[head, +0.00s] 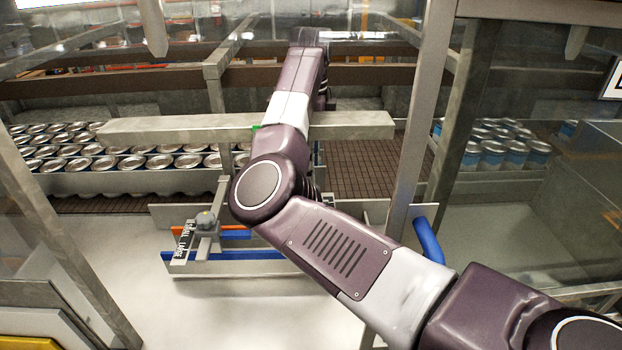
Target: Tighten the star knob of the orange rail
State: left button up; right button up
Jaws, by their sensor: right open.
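The orange rail (178,230) shows as a short strip at the left of the fixture in the middle of the head view. A grey knob (206,220) sits on top of a clamp block beside it; its star shape is too small to make out. My right arm crosses the view from the lower right, bends right of the knob and runs up and away. My right gripper (316,184) is mostly hidden behind my own arm; only dark parts show, to the right of the knob and apart from it. Its jaws are open. My left gripper is not in view.
Blue rails (235,235) and a lettered plate (184,243) adjoin the knob. A grey beam (150,129) crosses behind. Cans (80,150) stand in rows at left, more cans (500,145) at right. Upright frame posts (420,120) flank the arm. The pale surface in front is clear.

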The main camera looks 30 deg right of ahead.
jog(key=f, duration=0.4)
jog(key=shift+w+d+p, duration=0.3)
jog(key=shift+p, duration=0.1)
jog(key=shift+f, duration=0.9)
jog(key=shift+a, duration=0.1)
jog(key=shift+c, duration=0.3)
jog(key=c, duration=1.1)
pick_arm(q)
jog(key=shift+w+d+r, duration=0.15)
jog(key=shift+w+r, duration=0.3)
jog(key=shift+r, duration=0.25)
